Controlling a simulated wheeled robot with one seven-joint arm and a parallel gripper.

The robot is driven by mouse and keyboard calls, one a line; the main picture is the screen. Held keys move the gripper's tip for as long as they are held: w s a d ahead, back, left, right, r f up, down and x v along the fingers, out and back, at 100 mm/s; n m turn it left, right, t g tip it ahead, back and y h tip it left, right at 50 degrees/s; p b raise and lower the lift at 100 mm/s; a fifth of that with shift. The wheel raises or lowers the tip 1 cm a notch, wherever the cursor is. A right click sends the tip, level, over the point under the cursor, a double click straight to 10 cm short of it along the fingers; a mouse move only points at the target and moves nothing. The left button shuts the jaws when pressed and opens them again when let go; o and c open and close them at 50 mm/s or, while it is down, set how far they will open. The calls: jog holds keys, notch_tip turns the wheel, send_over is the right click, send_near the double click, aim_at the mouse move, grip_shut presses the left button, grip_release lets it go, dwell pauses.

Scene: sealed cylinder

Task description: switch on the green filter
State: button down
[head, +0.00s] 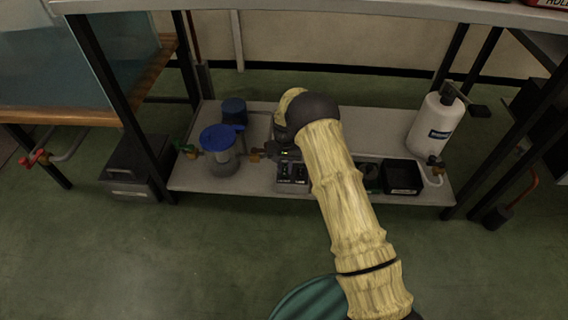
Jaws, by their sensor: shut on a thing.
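My gripper (285,148) shows only as a dark shape at the end of my bent arm, low over the shelf. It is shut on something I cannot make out. It is at the back edge of a small dark box (292,173) with switch-like parts on its front; I cannot tell whether they touch. A dark green item (371,178) shows in part to the right of my arm, beside a black tray. I cannot tell whether it is the green filter. A green valve (188,151) sits at the shelf's left end.
On the low shelf (410,196) stand a clear vessel with a blue lid (222,150), a darker blue-topped vessel (233,110), the black tray (401,177) and a white bottle (437,125). Dark table legs frame both sides. A tabletop (350,12) hangs above. The floor in front is clear.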

jog(key=shift+w+f+g+p, duration=0.15)
jog(key=shift+w+g+p, duration=0.2)
jog(key=shift+g, duration=0.85)
jog(key=c, duration=1.3)
grip_release()
